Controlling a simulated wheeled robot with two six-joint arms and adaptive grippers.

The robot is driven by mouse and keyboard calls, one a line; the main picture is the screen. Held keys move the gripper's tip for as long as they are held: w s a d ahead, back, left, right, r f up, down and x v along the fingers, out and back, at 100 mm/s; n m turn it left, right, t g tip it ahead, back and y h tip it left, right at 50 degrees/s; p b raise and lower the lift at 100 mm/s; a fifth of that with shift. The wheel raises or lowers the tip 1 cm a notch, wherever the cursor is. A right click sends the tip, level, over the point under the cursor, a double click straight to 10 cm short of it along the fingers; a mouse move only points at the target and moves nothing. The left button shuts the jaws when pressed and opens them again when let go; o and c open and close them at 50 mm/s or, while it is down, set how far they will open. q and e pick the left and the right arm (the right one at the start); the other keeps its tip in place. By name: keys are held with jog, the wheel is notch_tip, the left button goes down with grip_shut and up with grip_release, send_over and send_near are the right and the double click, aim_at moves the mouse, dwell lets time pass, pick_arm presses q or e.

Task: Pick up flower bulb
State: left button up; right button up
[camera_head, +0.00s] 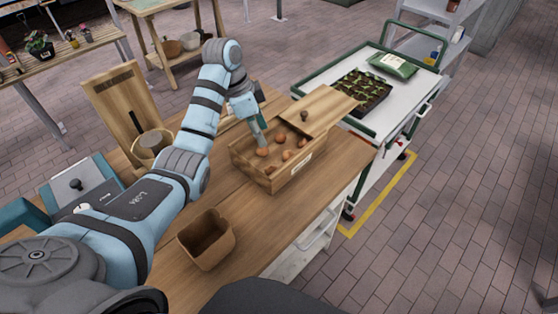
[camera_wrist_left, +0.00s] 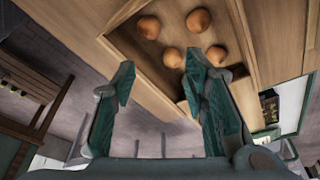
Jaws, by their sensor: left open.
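Several round, orange-brown flower bulbs (camera_head: 262,152) lie in a wooden box (camera_head: 254,174) on the workbench. They also show in the left wrist view (camera_wrist_left: 198,20), spread over the box floor. My left gripper (camera_head: 260,138) reaches down at the box's left side, close to the bulbs. In the left wrist view its two teal fingers (camera_wrist_left: 160,72) are spread apart with nothing held between them. One bulb (camera_wrist_left: 172,57) lies just beyond the gap between the fingertips. My right gripper is not in view.
A wooden lid (camera_head: 320,108) with a dark knob lies across the box's far right side. An empty brown pot (camera_head: 206,240) stands at the bench's front. A seedling tray (camera_head: 362,92) and green bag (camera_head: 392,66) sit on a white cart. Bare bench lies right of the pot.

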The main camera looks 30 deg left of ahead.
aim_at(269, 166)
pick_arm(q)
jog(key=f, duration=0.2)
jog(key=s+d+f+b, duration=0.1)
jog(key=f, duration=0.1)
jog(key=d+f+b, duration=0.1)
jog(key=f, duration=0.1)
jog(key=shift+s+f, duration=0.25)
jog(key=shift+f, duration=0.15)
jog(key=x, duration=0.6)
jog(key=shift+w+a+f, duration=0.2)
jog(key=shift+w, duration=0.2)
jog(key=shift+s+r, duration=0.1)
jog(key=shift+s, duration=0.2)
jog(key=shift+c, duration=0.5)
jog(key=c, duration=0.4)
jog(key=shift+c, duration=1)
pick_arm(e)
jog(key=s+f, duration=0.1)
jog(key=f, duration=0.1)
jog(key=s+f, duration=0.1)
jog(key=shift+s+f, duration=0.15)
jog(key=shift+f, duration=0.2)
